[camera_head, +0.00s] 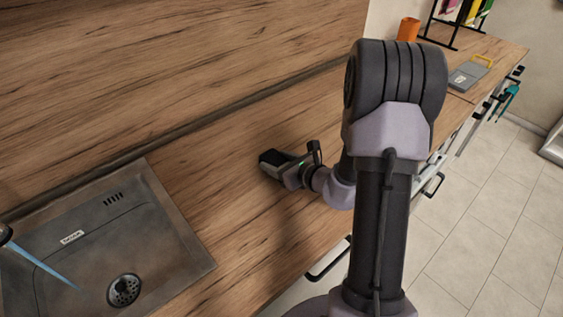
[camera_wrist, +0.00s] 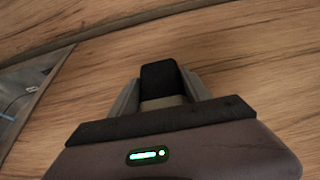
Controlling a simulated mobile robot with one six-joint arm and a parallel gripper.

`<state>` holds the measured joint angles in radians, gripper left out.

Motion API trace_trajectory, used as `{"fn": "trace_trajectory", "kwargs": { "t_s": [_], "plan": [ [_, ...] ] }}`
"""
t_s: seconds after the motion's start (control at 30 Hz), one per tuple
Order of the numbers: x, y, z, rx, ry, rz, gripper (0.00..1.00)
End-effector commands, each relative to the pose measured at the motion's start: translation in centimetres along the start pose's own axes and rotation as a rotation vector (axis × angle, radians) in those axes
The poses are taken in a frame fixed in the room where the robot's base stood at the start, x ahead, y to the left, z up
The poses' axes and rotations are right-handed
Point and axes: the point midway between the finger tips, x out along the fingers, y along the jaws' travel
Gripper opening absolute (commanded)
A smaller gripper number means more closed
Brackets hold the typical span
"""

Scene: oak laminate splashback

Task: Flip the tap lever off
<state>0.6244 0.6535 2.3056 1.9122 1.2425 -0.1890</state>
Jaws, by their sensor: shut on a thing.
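The dark tip of the tap (camera_head: 5,234) shows at the left edge of the head view; its lever is out of frame. A pale blue stream of water (camera_head: 45,268) runs from it over the grey sink (camera_head: 180,232). My gripper (camera_head: 270,160) is over the wooden worktop, right of the sink and well apart from the tap. In the wrist view my gripper (camera_wrist: 159,85) is shut, with a small black block (camera_wrist: 159,76) between its grey fingers. Part of the sink (camera_wrist: 32,78) shows at the left of the wrist view.
The wooden worktop (camera_head: 235,225) around my gripper is clear. A wooden splashback (camera_head: 170,60) rises behind it. An orange cup (camera_head: 408,29), a dark rack (camera_head: 455,22) and a grey board with a yellow handle (camera_head: 468,74) are farther along the counter. Drawer handles (camera_head: 433,184) stick out along the front.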

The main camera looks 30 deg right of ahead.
Motion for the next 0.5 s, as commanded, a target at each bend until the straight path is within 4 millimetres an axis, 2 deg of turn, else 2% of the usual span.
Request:
{"fn": "trace_trajectory", "kwargs": {
  "t_s": [0.03, 0.3, 0.33, 0.43, 0.5],
  "plan": [
    [0.21, 0.10, -0.45, -0.001, 0.000, -0.001, 0.10],
    [0.17, 0.04, -0.38, -0.001, -0.001, -0.001, 0.10],
    [0.17, 0.04, -0.39, -0.001, -0.001, -0.001, 0.58],
    [0.13, 0.03, -0.28, -0.001, -0.001, -0.001, 0.77],
    [0.13, 0.03, -0.27, -0.001, -0.001, -0.001, 0.78]
  ]
}}
